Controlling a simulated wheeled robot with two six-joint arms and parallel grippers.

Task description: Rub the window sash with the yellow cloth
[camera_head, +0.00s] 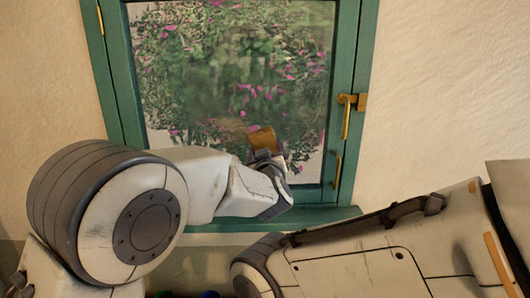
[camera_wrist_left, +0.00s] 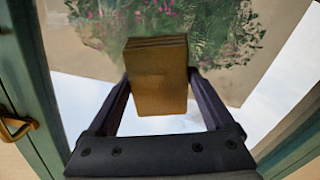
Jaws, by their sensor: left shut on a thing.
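The window sash (camera_head: 340,75) is green-framed with a glass pane (camera_head: 210,90), and green and pink plants show through it. My left gripper (camera_head: 268,155) is in front of the lower right part of the pane. It is shut on the yellow cloth (camera_head: 262,138), a folded brownish-yellow block. In the left wrist view the cloth (camera_wrist_left: 157,75) sits between the two fingers of my left gripper (camera_wrist_left: 157,90), with the glass behind it. Whether the cloth touches the glass I cannot tell. My right arm shows at the lower right, but its gripper is not seen.
A brass handle (camera_head: 347,115) sticks out on the right side of the window frame, with a smaller brass fitting (camera_head: 337,170) below it. A green sill (camera_head: 325,215) runs under the window. The plain wall (camera_head: 450,80) to the right is clear.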

